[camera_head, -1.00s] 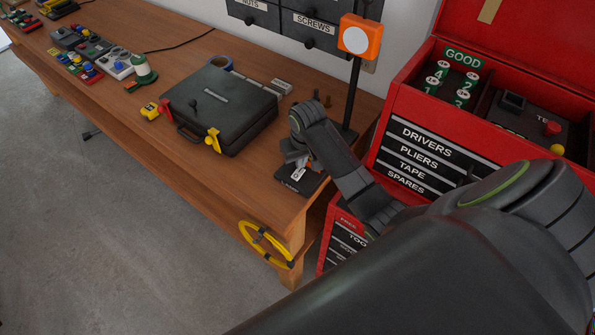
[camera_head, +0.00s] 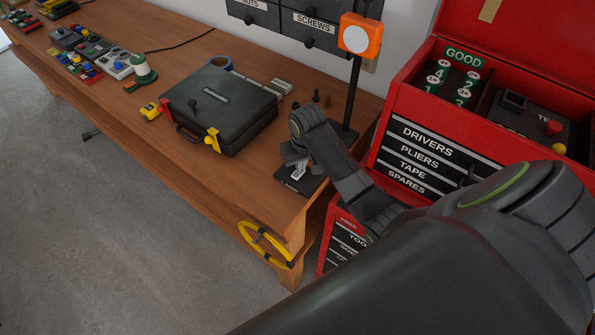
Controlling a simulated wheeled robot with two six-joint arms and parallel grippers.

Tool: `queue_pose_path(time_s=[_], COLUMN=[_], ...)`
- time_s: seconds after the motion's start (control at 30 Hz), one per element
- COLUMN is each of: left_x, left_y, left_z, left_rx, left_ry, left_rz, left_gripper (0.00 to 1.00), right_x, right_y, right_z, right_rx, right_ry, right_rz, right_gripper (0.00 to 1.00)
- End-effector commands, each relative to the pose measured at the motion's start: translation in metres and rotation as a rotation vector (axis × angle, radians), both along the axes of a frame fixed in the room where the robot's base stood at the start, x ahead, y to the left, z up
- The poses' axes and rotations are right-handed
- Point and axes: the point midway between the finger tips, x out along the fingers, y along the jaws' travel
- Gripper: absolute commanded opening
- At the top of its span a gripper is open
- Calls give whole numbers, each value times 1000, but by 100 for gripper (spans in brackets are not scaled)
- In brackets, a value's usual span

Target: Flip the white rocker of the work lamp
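The work lamp appears as an orange head with a white round face (camera_head: 360,37) on a dark pole at the back of the bench. A small black box (camera_head: 290,186) with pale lettering lies near the bench's right front corner. A white piece (camera_head: 299,170), seemingly the rocker, shows on its top. My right gripper (camera_head: 291,160) is directly over and beside this white piece, with its wrist bent down. Its fingers are small and partly hidden by my arm, so I cannot tell their opening or whether they touch. My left gripper is not in view.
A red tool chest (camera_head: 400,100) stands close on the right, beside my forearm. A yellow hose loop (camera_head: 265,245) hangs at the bench front. Small dark pegs stand behind the gripper.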

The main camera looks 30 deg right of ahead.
Motion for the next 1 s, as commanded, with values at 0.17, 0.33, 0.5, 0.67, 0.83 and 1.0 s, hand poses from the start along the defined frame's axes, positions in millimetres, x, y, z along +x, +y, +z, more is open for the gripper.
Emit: queue_pose_path(time_s=[0.17,0.33,0.5,0.67,0.83,1.0], left_x=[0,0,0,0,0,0], left_y=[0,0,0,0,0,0], left_z=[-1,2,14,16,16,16], left_rx=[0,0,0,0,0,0], left_ry=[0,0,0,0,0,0], left_rz=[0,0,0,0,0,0], left_gripper=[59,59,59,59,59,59], right_x=[-1,-1,-1,0,0,0], right_y=[0,0,0,0,0,0], right_z=[-4,0,15,26,40,53], right_rx=[1,2,1,0,0,0], right_ry=[3,5,2,0,-1,-2], right_rz=[0,0,0,1,1,0], right_gripper=[0,0,0,0,0,0])
